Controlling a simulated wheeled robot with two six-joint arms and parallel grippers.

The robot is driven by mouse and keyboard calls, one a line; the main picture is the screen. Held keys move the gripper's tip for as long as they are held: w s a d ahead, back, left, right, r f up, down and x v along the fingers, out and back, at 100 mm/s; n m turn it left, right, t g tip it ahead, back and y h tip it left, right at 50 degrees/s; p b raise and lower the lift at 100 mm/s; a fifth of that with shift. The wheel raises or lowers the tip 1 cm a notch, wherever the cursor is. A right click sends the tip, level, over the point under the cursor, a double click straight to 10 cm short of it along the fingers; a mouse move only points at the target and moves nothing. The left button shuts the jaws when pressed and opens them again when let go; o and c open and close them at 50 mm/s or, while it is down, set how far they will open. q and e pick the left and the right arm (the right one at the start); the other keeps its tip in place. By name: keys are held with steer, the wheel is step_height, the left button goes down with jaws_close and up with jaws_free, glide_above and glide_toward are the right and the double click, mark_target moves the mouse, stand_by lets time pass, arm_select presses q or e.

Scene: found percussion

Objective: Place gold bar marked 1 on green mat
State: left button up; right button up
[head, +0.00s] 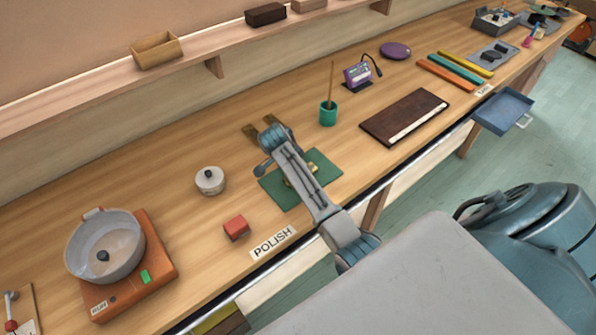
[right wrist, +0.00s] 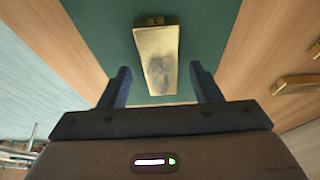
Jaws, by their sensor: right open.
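A gold bar (right wrist: 157,52) lies on the green mat (right wrist: 205,25), with a dull grey patch on its face; no number is legible. My right gripper (right wrist: 160,82) is open, with one finger on each side of the bar's near end and gaps between. In the head view the green mat (head: 325,172) is on the bench, and my right arm covers much of it and most of the bar. Two more gold bars lie beyond the mat by my wrist in the head view (head: 251,132); the right wrist view shows them at its right edge (right wrist: 297,84). My left gripper is not in view.
A red block (head: 236,228) and a POLISH label (head: 273,242) sit at the mat's near left. A green cup (head: 328,113) with a stick and a dark brown board (head: 404,117) are right of the mat.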

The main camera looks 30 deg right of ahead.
steer(key=b+v, duration=0.3)
steer(key=v, duration=0.4)
steer(key=shift+a, duration=0.15)
steer(key=shift+p+v, duration=1.3)
steer(key=shift+v, duration=0.95)
